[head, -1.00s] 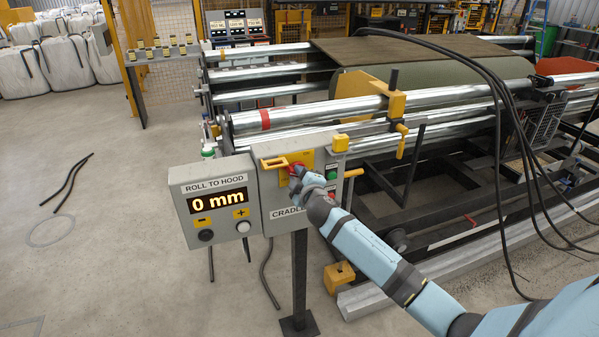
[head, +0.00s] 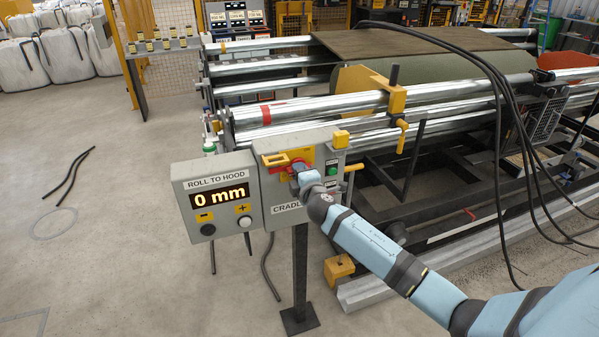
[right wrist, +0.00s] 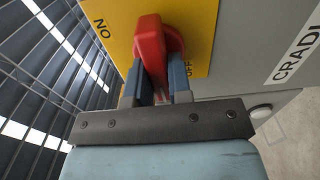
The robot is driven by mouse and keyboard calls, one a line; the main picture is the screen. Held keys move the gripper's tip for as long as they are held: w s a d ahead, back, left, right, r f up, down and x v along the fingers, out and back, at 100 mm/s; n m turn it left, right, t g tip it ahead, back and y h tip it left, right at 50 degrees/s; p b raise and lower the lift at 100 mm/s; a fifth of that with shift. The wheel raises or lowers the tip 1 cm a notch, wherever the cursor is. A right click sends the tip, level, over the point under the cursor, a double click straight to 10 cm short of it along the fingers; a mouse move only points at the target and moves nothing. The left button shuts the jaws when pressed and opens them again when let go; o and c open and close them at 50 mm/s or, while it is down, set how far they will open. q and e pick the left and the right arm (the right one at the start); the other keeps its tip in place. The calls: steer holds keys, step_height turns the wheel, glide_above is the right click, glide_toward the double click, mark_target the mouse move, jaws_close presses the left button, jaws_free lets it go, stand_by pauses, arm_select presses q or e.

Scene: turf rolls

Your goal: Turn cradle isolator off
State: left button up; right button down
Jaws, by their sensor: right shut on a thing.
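The cradle isolator is a red rotary handle (right wrist: 150,45) on a yellow plate (right wrist: 195,30), fixed to a grey control box (head: 263,190) with a partly hidden "CRADLE" label. In the right wrist view, an ON mark shows at the plate's upper left and an OFF mark, partly covered, at the right beside a finger. My right gripper (right wrist: 154,88) is shut on the red handle, one finger on each side. In the head view, my right gripper (head: 300,174) covers part of the handle. The handle's exact angle is hard to tell. My left gripper is not in view.
A "ROLL TO HOOD" display box (head: 217,194) reading 0 mm adjoins the control box at left. A green button (head: 332,171) and a yellow lever (head: 353,168) lie close to my gripper. Behind stands a roller frame (head: 310,108) with black cables (head: 497,110).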

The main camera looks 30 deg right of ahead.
steer(key=c, duration=1)
jaws_free()
steer(key=shift+c, duration=0.2)
steer(key=b+v, duration=0.1)
steer(key=v, duration=1.3)
steer(key=shift+f, duration=0.1)
